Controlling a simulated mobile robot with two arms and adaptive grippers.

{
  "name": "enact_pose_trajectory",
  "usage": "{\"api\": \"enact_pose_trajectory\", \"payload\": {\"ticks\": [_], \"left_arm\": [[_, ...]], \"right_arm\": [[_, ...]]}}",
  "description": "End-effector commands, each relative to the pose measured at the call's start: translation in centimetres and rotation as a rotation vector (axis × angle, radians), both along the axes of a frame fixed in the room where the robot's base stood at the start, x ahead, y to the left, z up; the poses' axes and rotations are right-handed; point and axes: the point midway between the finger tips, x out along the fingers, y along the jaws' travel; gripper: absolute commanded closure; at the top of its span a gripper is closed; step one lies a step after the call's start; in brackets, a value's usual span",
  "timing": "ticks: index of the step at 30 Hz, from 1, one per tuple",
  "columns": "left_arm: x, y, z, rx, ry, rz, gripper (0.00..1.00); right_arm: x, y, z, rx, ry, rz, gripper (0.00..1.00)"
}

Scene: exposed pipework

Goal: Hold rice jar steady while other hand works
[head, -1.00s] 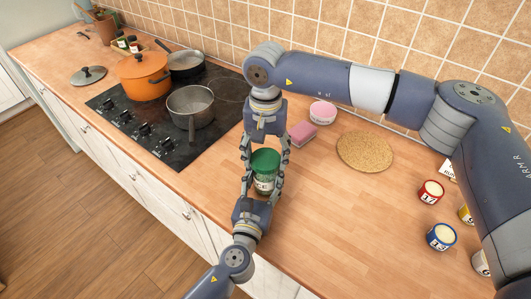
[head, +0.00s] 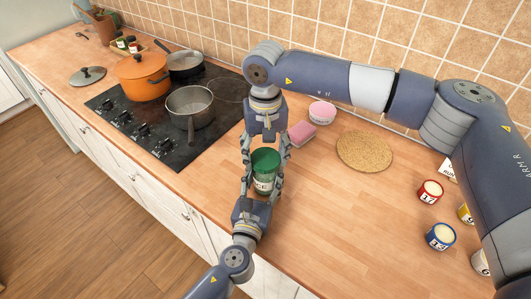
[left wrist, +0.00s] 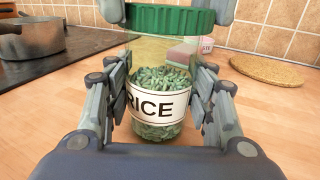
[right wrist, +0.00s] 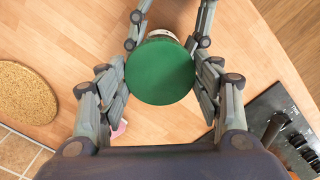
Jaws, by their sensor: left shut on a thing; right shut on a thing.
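The rice jar (head: 263,183) stands on the wooden counter near its front edge. It is clear, with a green lid (head: 265,158), a white RICE label and greenish grains. In the left wrist view the jar (left wrist: 157,106) is upright, its lid (left wrist: 170,19) on top. My left gripper (head: 262,190) comes from the front and is shut around the jar's body. My right gripper (head: 265,148) comes from the back and is shut on the lid. In the right wrist view the lid (right wrist: 160,72) sits between its fingers and hides most of the jar.
Left is a black hob (head: 150,140) with an orange pot (head: 142,80), a grey pan (head: 190,108) and a dark pan (head: 182,62). Behind the jar are a pink sponge (head: 301,133) and pink-white tub (head: 322,112). Right are a cork mat (head: 364,151) and numbered tins (head: 440,237).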

Motion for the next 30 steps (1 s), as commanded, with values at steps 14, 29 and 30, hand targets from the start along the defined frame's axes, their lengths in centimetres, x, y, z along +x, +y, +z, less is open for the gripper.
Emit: {"api": "enact_pose_trajectory", "payload": {"ticks": [14, 29, 30], "left_arm": [[0.0, 0.1, 0.0, 0.000, -0.001, 0.001, 1.00], [0.0, 0.1, 0.0, 0.001, -0.001, 0.001, 1.00], [0.0, 0.1, 0.0, 0.001, -0.001, 0.001, 1.00]], "right_arm": [[0.0, 0.0, 1.7, 0.000, -0.001, 0.000, 0.69], [0.0, 0.0, 2.4, 0.001, -0.001, 0.000, 0.69], [0.0, 0.0, 2.7, 0.001, -0.002, 0.000, 0.69]]}}
